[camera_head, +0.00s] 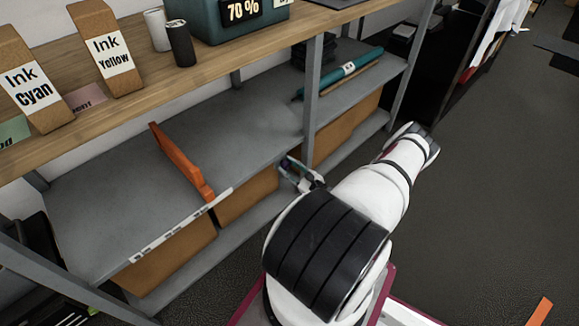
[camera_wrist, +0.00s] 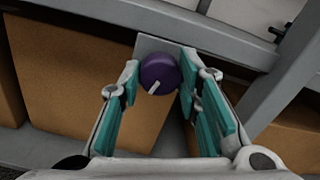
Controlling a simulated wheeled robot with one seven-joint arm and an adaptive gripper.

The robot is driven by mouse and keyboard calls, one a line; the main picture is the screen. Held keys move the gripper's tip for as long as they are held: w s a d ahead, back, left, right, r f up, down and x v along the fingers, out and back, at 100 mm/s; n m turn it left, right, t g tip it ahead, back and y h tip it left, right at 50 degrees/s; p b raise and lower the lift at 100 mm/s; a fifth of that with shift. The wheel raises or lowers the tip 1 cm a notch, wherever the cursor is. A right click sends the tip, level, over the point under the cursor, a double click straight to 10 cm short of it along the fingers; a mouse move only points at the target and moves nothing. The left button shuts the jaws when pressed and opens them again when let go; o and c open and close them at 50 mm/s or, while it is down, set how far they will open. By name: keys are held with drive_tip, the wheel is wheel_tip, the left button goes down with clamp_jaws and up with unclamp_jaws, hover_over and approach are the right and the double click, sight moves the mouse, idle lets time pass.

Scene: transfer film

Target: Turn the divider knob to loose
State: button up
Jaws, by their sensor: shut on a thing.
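The purple divider knob (camera_wrist: 158,74) sits on a grey plate (camera_wrist: 146,44) at the shelf's front edge in the wrist view. Its white pointer line slants toward the lower left of the knob. My gripper (camera_wrist: 160,76) has its teal fingers on the left and right sides of the knob, shut on it. In the head view my gripper (camera_head: 290,167) is small at the shelf's front edge, and the knob is hard to make out there. An orange divider (camera_head: 183,163) stands upright across the grey shelf (camera_head: 110,205), left of my gripper.
Brown boxes (camera_head: 170,257) stand on the lower shelf. A grey post (camera_head: 311,100) rises just right of my gripper. The wooden top (camera_head: 200,85) holds ink boxes (camera_head: 105,48). A teal roll (camera_head: 345,72) lies on the right shelf section.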

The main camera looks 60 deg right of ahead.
drive_tip(key=shift+n+p, duration=0.4)
drive_tip(key=shift+n, duration=1.2)
drive_tip(key=o, duration=1.1)
drive_tip(key=shift+o, duration=0.2)
drive_tip(key=v, duration=1.2)
drive_tip(key=shift+r, duration=0.1)
